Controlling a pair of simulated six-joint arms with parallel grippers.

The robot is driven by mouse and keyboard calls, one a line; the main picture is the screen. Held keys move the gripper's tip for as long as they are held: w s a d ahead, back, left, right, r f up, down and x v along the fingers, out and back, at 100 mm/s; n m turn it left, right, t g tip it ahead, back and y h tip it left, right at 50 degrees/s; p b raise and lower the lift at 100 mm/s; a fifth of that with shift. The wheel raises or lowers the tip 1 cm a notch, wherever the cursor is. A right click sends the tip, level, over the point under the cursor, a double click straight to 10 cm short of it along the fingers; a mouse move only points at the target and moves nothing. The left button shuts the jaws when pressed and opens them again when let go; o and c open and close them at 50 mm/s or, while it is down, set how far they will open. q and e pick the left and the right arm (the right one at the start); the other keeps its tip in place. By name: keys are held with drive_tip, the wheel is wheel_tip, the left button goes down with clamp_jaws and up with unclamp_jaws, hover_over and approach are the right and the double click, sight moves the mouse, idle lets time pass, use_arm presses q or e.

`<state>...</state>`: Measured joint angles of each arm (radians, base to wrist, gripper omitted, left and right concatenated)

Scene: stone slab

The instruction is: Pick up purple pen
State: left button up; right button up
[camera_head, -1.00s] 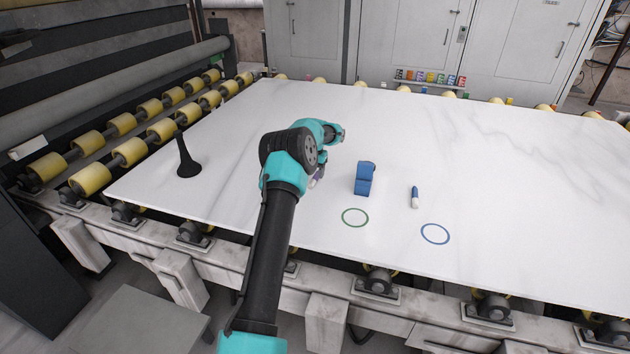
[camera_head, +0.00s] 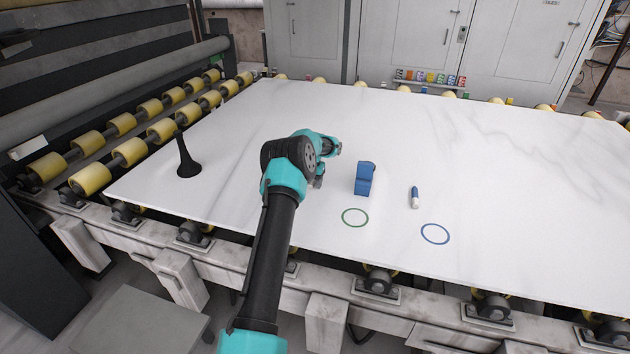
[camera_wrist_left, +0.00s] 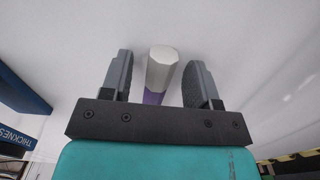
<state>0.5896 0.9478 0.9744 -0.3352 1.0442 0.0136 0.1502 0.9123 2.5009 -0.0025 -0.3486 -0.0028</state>
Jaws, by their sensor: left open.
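The purple pen (camera_wrist_left: 153,97) shows in the left wrist view, with a whitish faceted end and a purple body. It lies between the two fingers of my left gripper (camera_wrist_left: 158,63), with a gap on each side. The gripper is open, and its mount hides the rest of the pen. In the head view my left gripper (camera_head: 318,181) is low over the slab, left of the blue block, and the pen is mostly hidden behind my arm. My right gripper is not in view.
A blue block (camera_head: 365,178) stands just right of the gripper. Green (camera_head: 355,217) and blue (camera_head: 435,234) rings mark the white slab (camera_head: 500,190). A black flared stand (camera_head: 187,160) is at left. The far slab is clear.

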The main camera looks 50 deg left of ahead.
use_arm(q)
drive_tip(key=shift+c, duration=0.4)
drive_tip(key=c, duration=0.8)
drive_tip(key=shift+r, duration=0.1)
drive_tip(key=shift+c, duration=0.2)
drive_tip(key=shift+r, duration=1.8)
drive_tip(key=s+d, duration=0.3)
drive_tip(key=d, duration=0.1)
drive_tip(key=s+d+r, duration=0.1)
drive_tip(key=s+d, duration=0.6)
drive_tip(key=d, duration=0.1)
drive_tip(key=shift+s+r, duration=0.15)
drive_tip(key=shift+s, duration=0.1)
